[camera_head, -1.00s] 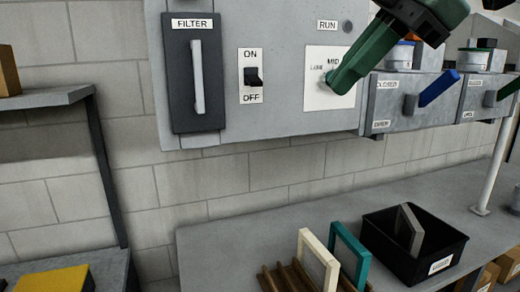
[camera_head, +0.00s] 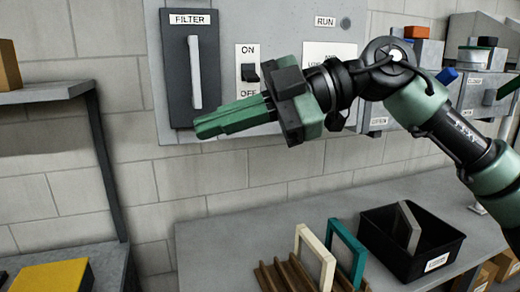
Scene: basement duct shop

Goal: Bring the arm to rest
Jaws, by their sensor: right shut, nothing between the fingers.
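My right arm comes in from the right edge and reaches left across the front of the grey control panel (camera_head: 300,28). The ON/OFF switch (camera_head: 249,72) shows above the gripper. The arm hides most of the dial plate (camera_head: 322,50) to the right of the switch. My left gripper is not in view.
Below is a grey bench (camera_head: 215,250) with a brown slotted rack (camera_head: 270,277), a cream-framed filter (camera_head: 315,255), a teal-framed filter (camera_head: 358,256) and a black bin (camera_head: 440,243). A shelf (camera_head: 45,94) stands at left. Damper boxes (camera_head: 480,92) are at right.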

